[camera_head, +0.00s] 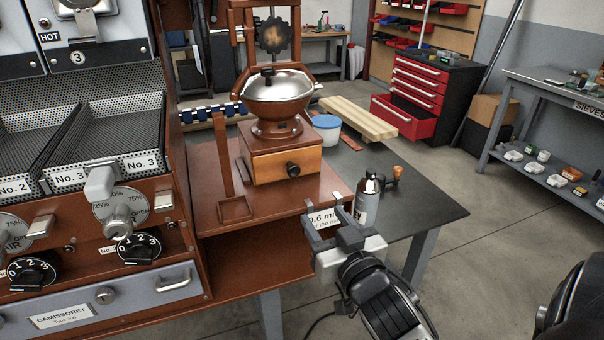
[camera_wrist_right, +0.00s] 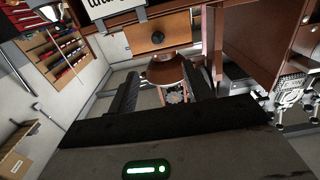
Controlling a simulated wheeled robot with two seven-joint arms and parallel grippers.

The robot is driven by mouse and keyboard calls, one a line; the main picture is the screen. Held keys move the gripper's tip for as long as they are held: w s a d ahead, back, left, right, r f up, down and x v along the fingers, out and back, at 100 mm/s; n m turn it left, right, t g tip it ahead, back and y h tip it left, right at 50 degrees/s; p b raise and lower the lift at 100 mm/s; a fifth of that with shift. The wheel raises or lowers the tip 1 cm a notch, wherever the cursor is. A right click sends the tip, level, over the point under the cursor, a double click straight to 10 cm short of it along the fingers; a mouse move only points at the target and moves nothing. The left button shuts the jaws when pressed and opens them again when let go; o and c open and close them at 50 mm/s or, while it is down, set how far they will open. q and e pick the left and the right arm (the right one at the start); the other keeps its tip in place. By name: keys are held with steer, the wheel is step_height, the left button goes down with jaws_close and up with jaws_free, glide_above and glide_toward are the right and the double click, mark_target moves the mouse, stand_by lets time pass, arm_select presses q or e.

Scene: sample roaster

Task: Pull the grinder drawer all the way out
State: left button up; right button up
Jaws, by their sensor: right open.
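The grinder (camera_head: 278,95) stands on a red-brown bench, with a shiny metal hopper over a wooden base. Its drawer (camera_head: 268,168) has an orange-brown wooden front with a dark round knob (camera_head: 293,169); it looks shut in the head view. My right gripper (camera_head: 328,222) is open and empty, in front of and below the drawer, apart from the knob. In the right wrist view its fingers (camera_wrist_right: 160,92) are spread, and a wooden front with a dark knob (camera_wrist_right: 158,38) shows beyond them; I cannot tell for certain that it is the drawer. My left gripper is not in view.
A grey canister (camera_head: 367,203) stands on the dark table (camera_head: 430,205) to the right. The roaster front with its dials and levers (camera_head: 120,215) fills the left side.

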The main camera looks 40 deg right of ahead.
mark_target(295, 171)
steer(key=x, duration=0.7)
steer(key=p+x, duration=0.1)
steer(key=x, duration=0.6)
steer(key=shift+d, duration=0.25)
steer(key=shift+x, duration=0.8)
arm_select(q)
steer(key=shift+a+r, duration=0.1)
